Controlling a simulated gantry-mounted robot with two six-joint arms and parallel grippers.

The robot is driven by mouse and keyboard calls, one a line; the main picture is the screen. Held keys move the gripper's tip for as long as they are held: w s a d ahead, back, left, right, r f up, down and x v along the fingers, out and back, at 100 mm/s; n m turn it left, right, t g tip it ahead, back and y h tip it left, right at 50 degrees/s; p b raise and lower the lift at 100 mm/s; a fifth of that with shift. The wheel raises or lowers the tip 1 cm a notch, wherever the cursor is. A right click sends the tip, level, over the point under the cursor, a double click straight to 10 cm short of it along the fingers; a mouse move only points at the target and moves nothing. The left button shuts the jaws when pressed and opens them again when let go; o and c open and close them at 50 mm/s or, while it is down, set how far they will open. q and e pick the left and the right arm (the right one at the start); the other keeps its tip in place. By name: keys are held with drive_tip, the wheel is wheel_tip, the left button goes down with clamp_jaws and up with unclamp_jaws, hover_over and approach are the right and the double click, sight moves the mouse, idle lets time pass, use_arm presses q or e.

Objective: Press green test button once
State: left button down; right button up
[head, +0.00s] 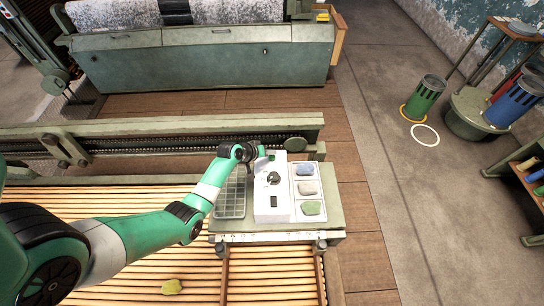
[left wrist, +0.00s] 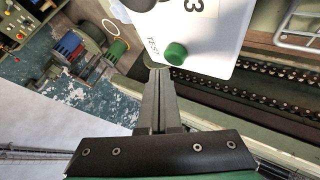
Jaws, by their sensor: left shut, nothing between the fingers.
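A white control box (head: 265,203) stands on the green bench in the head view, with a dark knob on its face. In the left wrist view, its white panel (left wrist: 225,45) carries a green round button (left wrist: 176,53) beside the printed word "TEST". My left gripper (head: 262,154) reaches in from the left to the far end of the box. Its fingers are shut and empty. In the left wrist view, the fingertips (left wrist: 157,70) are just beside the button; I cannot tell whether they touch it. My right gripper is not in view.
A grey grid tray (head: 230,198) lies left of the box. A white tray (head: 296,212) with blue, grey and green pieces lies to its right. A long green machine rail (head: 200,127) runs behind the bench. Slatted boards lie in front.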

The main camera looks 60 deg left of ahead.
sight(270, 159)
use_arm(q)
drive_tip(key=shift+f+b, duration=0.3)
drive_tip(key=shift+f, duration=0.15)
drive_tip(key=shift+f+b, duration=0.45)
drive_tip(key=shift+f, duration=0.1)
idle(0.5)
drive_tip(key=shift+r, duration=0.15)
drive_tip(key=shift+r+p, duration=0.8)
drive_tip(key=shift+p, duration=0.15)
wheel_tip(270, 159, up, 5)
drive_tip(key=p, duration=0.5)
drive_tip(key=shift+r, duration=0.1)
idle(0.5)
